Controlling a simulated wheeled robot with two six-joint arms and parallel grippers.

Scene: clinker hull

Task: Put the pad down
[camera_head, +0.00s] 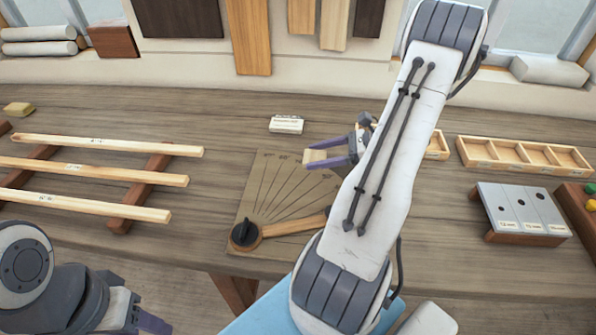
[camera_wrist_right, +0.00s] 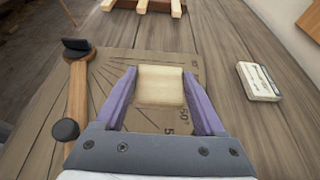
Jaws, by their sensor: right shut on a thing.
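The pad (camera_wrist_right: 160,86) is a small pale wood-coloured block between the two purple fingers of my right gripper (camera_wrist_right: 161,78). In the head view the pad (camera_head: 316,156) shows at the tips of my right gripper (camera_head: 324,158), over the upper right part of a tan angle board (camera_head: 262,188). I cannot tell whether the pad touches the board or hangs just above it. My right arm hides part of the board and bench. My left gripper (camera_head: 150,324) is only partly in view at the bottom left, and its opening is not shown.
A small white labelled box (camera_head: 286,125) lies behind the board. A dark knob (camera_head: 245,233) and wooden arm (camera_head: 295,225) sit on the board. Pale strips (camera_head: 95,171) rest on the left, with a yellowish block (camera_head: 18,109) beyond. A compartment tray (camera_head: 520,163) and metal-topped block (camera_head: 520,207) stand right.

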